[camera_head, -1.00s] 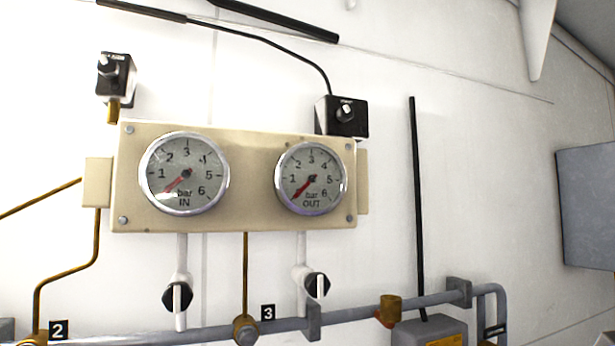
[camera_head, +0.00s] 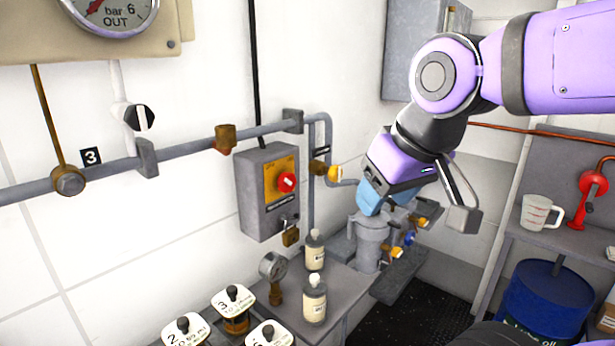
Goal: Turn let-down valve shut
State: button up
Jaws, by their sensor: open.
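No label in view reads let-down, so I cannot tell which valve it is. A black knob with a white bar (camera_head: 140,117) sits on the white pipe below the OUT gauge (camera_head: 110,12). A yellow knob (camera_head: 335,173) is on the pipe beside the grey box. Small yellow knobs (camera_head: 397,252) and a blue knob (camera_head: 409,238) are on fittings by a grey cylinder (camera_head: 372,243). I see nothing held.
A grey wall box (camera_head: 265,200) has a red rotary knob and a padlock. Bottles (camera_head: 314,298), a small gauge (camera_head: 272,266) and tagged jars (camera_head: 232,310) stand low in front.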

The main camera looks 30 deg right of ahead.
aim_at(334, 172)
jog(key=i+l, duration=0.1)
jog(key=l, duration=1.15)
jog(key=i+u, duration=0.05)
